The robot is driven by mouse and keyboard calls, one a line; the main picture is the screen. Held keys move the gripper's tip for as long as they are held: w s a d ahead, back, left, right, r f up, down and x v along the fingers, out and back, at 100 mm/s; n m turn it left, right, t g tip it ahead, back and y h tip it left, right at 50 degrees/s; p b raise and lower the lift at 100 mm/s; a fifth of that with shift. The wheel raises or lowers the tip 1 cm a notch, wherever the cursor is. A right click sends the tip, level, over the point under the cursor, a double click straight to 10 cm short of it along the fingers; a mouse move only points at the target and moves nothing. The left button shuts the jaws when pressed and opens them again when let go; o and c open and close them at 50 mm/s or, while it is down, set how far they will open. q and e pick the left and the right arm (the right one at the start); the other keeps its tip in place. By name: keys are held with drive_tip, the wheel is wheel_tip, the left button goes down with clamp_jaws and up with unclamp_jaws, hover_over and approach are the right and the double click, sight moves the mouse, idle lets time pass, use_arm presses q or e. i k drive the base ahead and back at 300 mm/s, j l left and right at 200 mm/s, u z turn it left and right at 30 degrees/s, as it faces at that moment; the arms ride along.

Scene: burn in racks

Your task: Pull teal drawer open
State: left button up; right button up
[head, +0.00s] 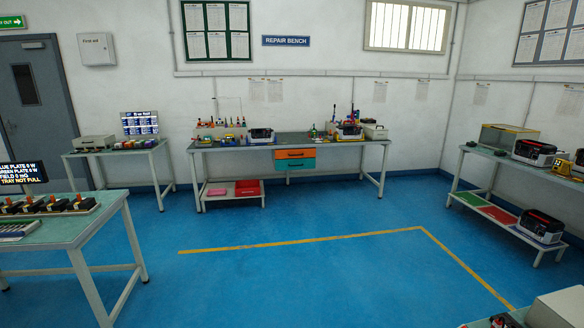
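The teal drawer (295,164) sits under the top of the repair bench (222,146) against the back wall. It is directly below an orange drawer (295,154). Both drawer fronts look flush with each other and shut, each with a small dark handle. The bench is across the room from me. Neither of my grippers shows in the head view.
Open blue floor (290,285) with a yellow line lies before the bench. A table (75,225) stands at the left front, a shelf bench (490,156) at the right. A low stand (233,205) with red and pink trays is under the bench's left part.

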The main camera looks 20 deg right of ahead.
sight(305, 163)
drive_tip(key=i+z, duration=0.45)
drive_tip(key=i, duration=4.4)
drive_tip(key=i+u, duration=0.2)
drive_tip(key=i, duration=0.3)
drive_tip(key=i+l+u, duration=0.15)
drive_tip(key=i, duration=0.3)
drive_tip(key=i+l+u, duration=0.2)
drive_tip(key=i, duration=0.3)
drive_tip(key=i+l+u, duration=0.15)
drive_tip(key=i, duration=0.3)
drive_tip(key=l, duration=0.1)
